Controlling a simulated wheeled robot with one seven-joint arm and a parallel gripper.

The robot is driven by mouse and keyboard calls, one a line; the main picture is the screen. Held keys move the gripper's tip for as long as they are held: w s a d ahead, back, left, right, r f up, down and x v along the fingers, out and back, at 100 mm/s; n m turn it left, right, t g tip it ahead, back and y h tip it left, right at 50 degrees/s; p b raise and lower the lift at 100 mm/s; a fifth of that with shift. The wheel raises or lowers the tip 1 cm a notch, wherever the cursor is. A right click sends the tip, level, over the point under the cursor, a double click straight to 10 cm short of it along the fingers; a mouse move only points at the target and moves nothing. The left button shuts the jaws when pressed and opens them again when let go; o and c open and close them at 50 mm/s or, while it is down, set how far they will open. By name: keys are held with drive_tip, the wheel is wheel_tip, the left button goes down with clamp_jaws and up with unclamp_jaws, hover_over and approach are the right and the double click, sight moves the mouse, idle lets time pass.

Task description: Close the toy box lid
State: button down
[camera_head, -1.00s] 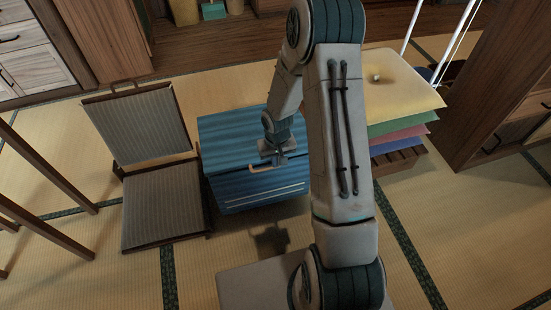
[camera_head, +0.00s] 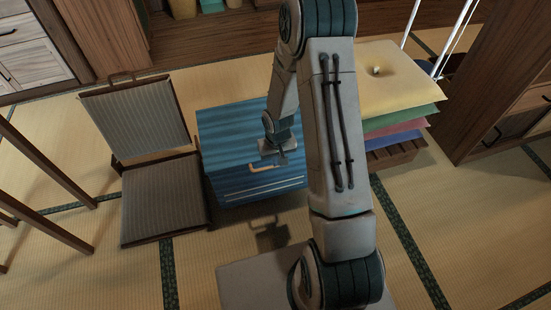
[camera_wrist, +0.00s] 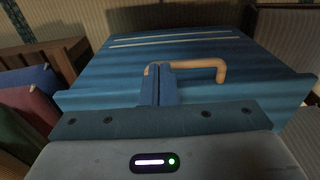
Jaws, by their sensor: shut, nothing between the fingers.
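The toy box is a blue wood-grain chest. Its lid (camera_head: 232,125) lies down over the body (camera_head: 255,191), and I see no clear gap between them. A tan wooden handle (camera_head: 262,168) is at the lid's front edge; it also shows in the wrist view (camera_wrist: 205,64). My gripper (camera_head: 282,160) is over the lid's front edge, by the handle's right end. In the wrist view the fingers (camera_wrist: 158,70) are together and empty, overlapping one end of the handle. I cannot tell whether they touch it. My arm hides the box's right side.
A grey-striped legless chair (camera_head: 163,200) stands close to the box's left side. A stack of coloured cushions (camera_head: 400,85) on a wooden base is to the right, behind my arm. A wooden cabinet (camera_head: 505,110) is at the far right. Tatami in front of the chair is clear.

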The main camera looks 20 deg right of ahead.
drive_tip(key=s+r+p, duration=0.3)
drive_tip(key=r+p, duration=0.3)
drive_tip(key=r, duration=0.8)
drive_tip(key=s+r+t+p, duration=0.15)
drive_tip(key=r+p, duration=0.45)
drive_tip(key=r, duration=0.8)
drive_tip(key=s+r+p, duration=0.3)
drive_tip(key=r+p, duration=0.4)
drive_tip(key=r, duration=0.7)
drive_tip(key=s+a+r+p, duration=0.1)
drive_tip(key=s+r+p, duration=0.4)
drive_tip(key=r, duration=0.5)
drive_tip(key=s+r+p, duration=0.6)
drive_tip(key=r, duration=0.4)
drive_tip(key=shift+s+a+r+t, duration=0.15)
drive_tip(key=shift+a+r+t, duration=0.1)
drive_tip(key=shift+a+t, duration=0.1)
